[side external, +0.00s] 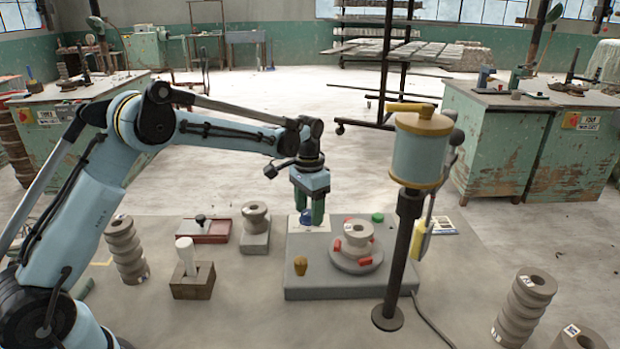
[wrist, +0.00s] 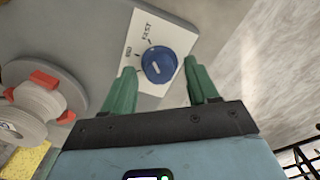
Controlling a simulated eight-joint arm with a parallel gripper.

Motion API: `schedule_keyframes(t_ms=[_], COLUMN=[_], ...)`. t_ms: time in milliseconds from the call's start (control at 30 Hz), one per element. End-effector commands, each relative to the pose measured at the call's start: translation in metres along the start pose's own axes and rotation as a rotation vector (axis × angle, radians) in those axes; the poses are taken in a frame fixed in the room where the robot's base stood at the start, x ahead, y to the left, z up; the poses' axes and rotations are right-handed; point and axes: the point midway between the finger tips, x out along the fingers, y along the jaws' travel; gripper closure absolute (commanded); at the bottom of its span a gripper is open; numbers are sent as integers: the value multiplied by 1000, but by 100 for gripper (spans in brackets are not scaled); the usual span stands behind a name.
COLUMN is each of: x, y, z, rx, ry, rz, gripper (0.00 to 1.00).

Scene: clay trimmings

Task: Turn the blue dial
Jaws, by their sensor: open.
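The blue dial (wrist: 158,64) is a round knob with a white pointer mark, on a white label plate (wrist: 133,40) with printed words. In the side view the dial (side external: 306,217) shows only in part, between the green fingers. My gripper (side external: 308,220) is above the back left corner of the grey machine base. In the wrist view my open gripper (wrist: 158,78) has one green finger on each side of the dial. The fingers look apart from the dial; their height over it is hard to tell.
On the grey base (side external: 340,290) stand a turntable (side external: 355,262) with a clay piece and red clamps, a brass knob (side external: 300,265) and a green button (side external: 377,218). A black post with a blue canister (side external: 418,155) rises at the right. Several clay stacks (side external: 125,250) stand on the table.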

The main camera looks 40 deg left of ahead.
Motion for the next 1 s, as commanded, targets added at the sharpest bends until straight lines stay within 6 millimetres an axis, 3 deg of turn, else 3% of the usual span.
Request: schedule_keyframes(t_ms=[167,600,800,1000], x=[-20,-99,-116,-120], y=[0,0,0,0], z=[0,0,0,0], rx=[0,0,0,0], ry=[0,0,0,0], rz=[0,0,0,0], gripper=[41,41,41,41])
